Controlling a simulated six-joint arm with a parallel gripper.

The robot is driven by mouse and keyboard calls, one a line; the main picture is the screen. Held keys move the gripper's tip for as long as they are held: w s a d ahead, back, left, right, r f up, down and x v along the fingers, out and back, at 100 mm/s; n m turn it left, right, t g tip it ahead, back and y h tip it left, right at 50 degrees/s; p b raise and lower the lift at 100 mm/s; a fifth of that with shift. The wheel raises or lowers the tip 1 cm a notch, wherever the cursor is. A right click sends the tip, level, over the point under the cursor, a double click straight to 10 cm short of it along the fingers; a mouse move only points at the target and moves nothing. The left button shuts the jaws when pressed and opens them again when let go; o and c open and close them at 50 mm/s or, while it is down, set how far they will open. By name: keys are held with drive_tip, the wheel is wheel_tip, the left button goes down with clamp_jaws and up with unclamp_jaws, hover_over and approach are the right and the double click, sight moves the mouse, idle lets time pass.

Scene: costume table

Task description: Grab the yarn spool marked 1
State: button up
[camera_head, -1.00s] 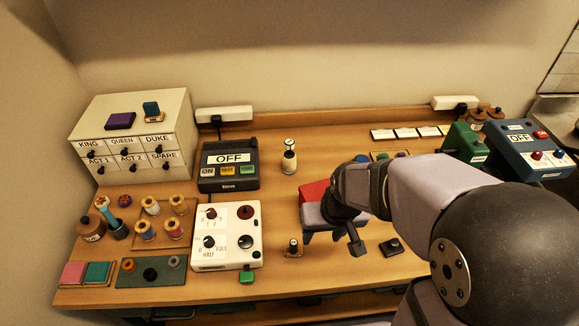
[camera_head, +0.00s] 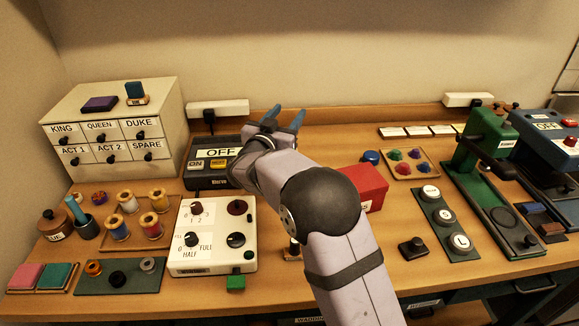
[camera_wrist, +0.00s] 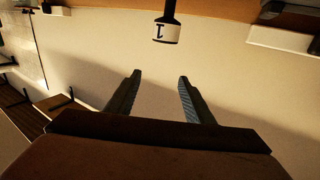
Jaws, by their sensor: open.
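Several yarn spools stand on a wooden tray (camera_head: 178,238) at the left of the table, among them a blue one (camera_head: 118,228), a red one (camera_head: 151,224) and a pale one (camera_head: 127,201). No number is readable on them. My gripper (camera_head: 286,115) is open and empty, raised near the back of the table, well right of the spools. My arm hides that spot in the head view.
A dark device reading OFF (camera_head: 219,152) stands behind a white control box (camera_head: 215,235). A cabinet of labelled drawers (camera_head: 110,125) is at back left. A jar and a cup stand left of the spools. A red box (camera_head: 371,187) lies right of my arm.

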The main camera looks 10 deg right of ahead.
drive_tip(key=shift+f, duration=0.35)
drive_tip(key=shift+f+p, duration=0.4)
drive_tip(key=shift+f, duration=2.85)
drive_tip(key=shift+p+x, duration=0.6)
drive_tip(key=shift+x, duration=1.9)
drive_tip(key=shift+d+r, duration=0.1)
clamp_jaws()
